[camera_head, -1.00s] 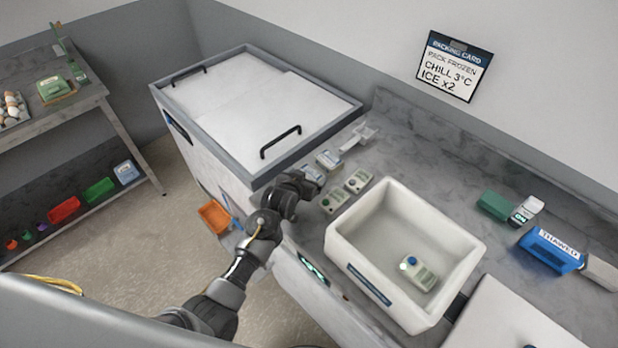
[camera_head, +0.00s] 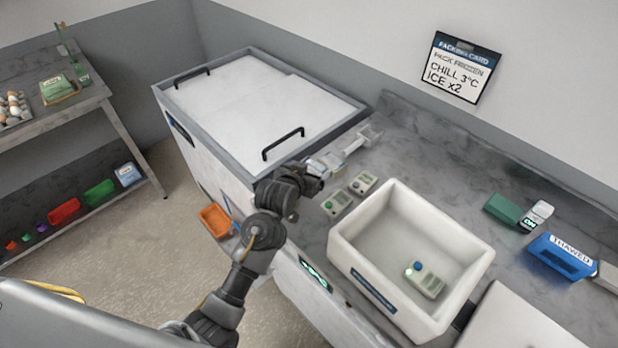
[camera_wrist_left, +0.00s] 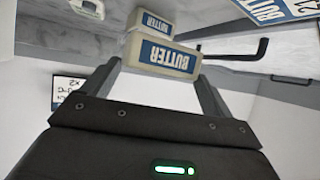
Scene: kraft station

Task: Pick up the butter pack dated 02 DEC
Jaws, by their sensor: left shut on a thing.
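My left gripper (camera_head: 318,178) is at the counter edge beside the white chest. In the left wrist view, my left gripper (camera_wrist_left: 160,72) is shut on a cream butter pack (camera_wrist_left: 150,50) with a blue BUTTER label, held between its fingertips. A second butter pack (camera_wrist_left: 152,22) shows just behind it. In the head view the packs (camera_head: 330,160) overlap by the gripper and are partly hidden. No date can be read on either pack. My right gripper is not in view.
Two small packs (camera_head: 338,202) (camera_head: 363,183) lie right of the gripper. A white bin (camera_head: 455,235) with one pack (camera_head: 424,280) inside stands farther right. The white chest (camera_head: 262,105) with black handles borders the left. A white scoop-like item (camera_head: 369,134) lies behind.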

